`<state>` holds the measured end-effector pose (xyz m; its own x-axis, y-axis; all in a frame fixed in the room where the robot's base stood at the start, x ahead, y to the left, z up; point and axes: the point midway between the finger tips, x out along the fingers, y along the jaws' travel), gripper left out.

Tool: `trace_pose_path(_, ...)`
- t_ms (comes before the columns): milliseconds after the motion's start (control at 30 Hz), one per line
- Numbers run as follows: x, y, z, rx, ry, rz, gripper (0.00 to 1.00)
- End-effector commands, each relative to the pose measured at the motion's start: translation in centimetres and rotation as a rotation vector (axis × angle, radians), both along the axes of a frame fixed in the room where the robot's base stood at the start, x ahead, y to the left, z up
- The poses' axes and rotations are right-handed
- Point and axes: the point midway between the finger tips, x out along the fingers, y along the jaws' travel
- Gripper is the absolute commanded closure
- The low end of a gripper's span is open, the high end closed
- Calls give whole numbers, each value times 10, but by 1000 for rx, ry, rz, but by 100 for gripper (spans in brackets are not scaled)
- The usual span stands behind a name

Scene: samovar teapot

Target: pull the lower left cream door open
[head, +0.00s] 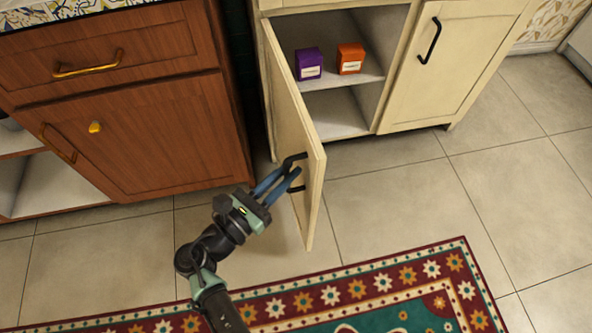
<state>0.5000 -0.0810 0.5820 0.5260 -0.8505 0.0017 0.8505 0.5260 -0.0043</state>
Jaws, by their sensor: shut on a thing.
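The lower left cream door (291,130) stands swung well out from the cream cabinet, seen nearly edge-on in the head view. Its black handle (297,188) is on the outer face near the free edge. My gripper (285,180) is at this handle from the left, its blue fingers shut on it. The fingers hide part of the handle. Behind the door the cabinet interior (340,110) is exposed.
A purple box (309,63) and an orange box (350,58) stand on the cabinet shelf. The right cream door (448,65) is closed. A brown wooden cabinet (140,135) stands at left. A patterned rug (330,279) lies in front; tiled floor (420,190) is clear at right.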

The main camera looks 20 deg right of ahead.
Motion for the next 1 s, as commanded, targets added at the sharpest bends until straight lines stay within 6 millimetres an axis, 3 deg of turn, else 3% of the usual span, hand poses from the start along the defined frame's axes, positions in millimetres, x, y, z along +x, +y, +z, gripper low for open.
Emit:
trace_pose_path(200,9,11,3,2,-6,-20,100)
trace_pose_path(633,9,11,3,3,-7,-32,100)
trace_pose_path(667,9,11,3,3,-7,-33,83)
trace_pose_path(800,8,11,3,3,-7,-34,58)
trace_pose_path(1000,7,10,2,3,-4,-37,55)
